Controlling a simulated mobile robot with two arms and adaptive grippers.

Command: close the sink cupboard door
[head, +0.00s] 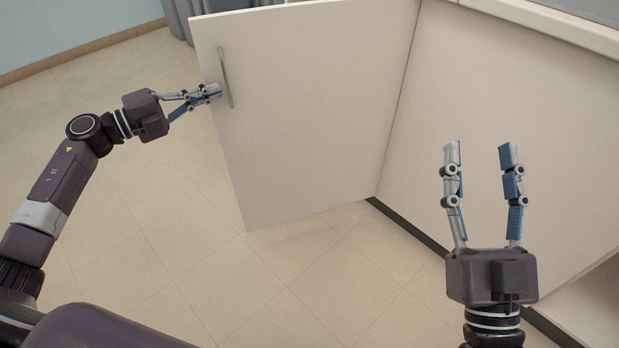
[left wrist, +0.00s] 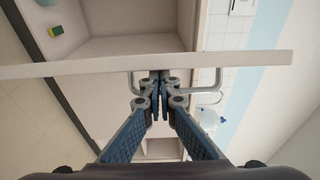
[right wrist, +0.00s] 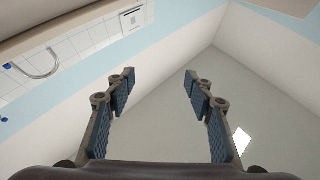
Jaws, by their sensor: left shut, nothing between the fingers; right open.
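The sink cupboard door (head: 310,110) is a pale panel standing wide open, hinged on its right at the cabinet front. A grey bar handle (head: 225,78) is near its free left edge. My left gripper (head: 217,91) is shut and empty, with its fingertips at the handle. In the left wrist view the door (left wrist: 90,64) is seen edge-on, and the handle (left wrist: 217,80) shows on both sides of the shut fingers (left wrist: 160,78). I cannot tell whether they touch it. My right gripper (head: 481,150) is open and empty, in front of the cabinet front, right of the door.
The cabinet front (head: 480,90) runs down the right, with a pale counter edge (head: 560,28) above. Tiled floor (head: 150,230) is clear below the door.

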